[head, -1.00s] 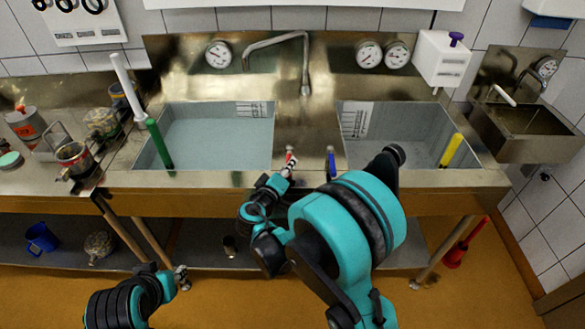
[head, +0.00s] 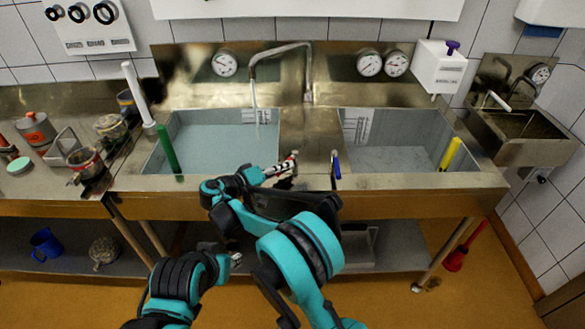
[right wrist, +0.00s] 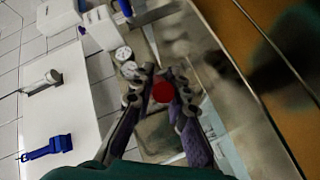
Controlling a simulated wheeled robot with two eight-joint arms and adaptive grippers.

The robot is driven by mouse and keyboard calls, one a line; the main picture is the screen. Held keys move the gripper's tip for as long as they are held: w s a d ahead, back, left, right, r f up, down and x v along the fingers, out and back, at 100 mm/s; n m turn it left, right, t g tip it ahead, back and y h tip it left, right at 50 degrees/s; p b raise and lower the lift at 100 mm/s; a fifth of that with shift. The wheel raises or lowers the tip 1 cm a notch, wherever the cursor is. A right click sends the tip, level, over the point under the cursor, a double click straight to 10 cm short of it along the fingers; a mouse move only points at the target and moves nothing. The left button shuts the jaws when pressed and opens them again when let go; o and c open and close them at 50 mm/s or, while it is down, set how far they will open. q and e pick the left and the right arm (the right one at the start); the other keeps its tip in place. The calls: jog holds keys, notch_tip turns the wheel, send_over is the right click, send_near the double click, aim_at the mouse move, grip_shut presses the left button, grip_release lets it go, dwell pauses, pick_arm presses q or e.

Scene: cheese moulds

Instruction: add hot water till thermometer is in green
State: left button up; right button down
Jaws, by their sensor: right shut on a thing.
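My right gripper (head: 283,168) is at the front rim of the sink unit, shut on a red-tipped tap lever (head: 294,156). The right wrist view shows the round red end (right wrist: 163,92) between the fingers. A bent metal spout (head: 282,50) reaches over the left basin (head: 205,146), and a thin pale stream falls from it. That basin holds pale liquid. A round dial (head: 224,64) hangs on the wall behind it; its needle and colours are too small to read. My left gripper (head: 236,258) is low in front of the unit; its fingers are unclear.
A blue lever (head: 335,165) stands right of the red one. A green rod (head: 168,150) stands in the left basin, a yellow one (head: 450,153) in the right basin (head: 390,158). Jars and cups crowd the left counter. Two dials (head: 370,64) hang at the back right.

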dwell(0.4)
jog(key=c, duration=1.5)
grip_release()
jog(key=shift+r, duration=0.1)
notch_tip(320, 180, up, 9)
jog(key=shift+s+f, duration=0.1)
jog(key=shift+f, duration=0.1)
jog(key=shift+r, duration=0.4)
jog(key=shift+w+r, duration=0.2)
jog(key=shift+w, duration=0.05)
jog(key=shift+s, duration=0.1)
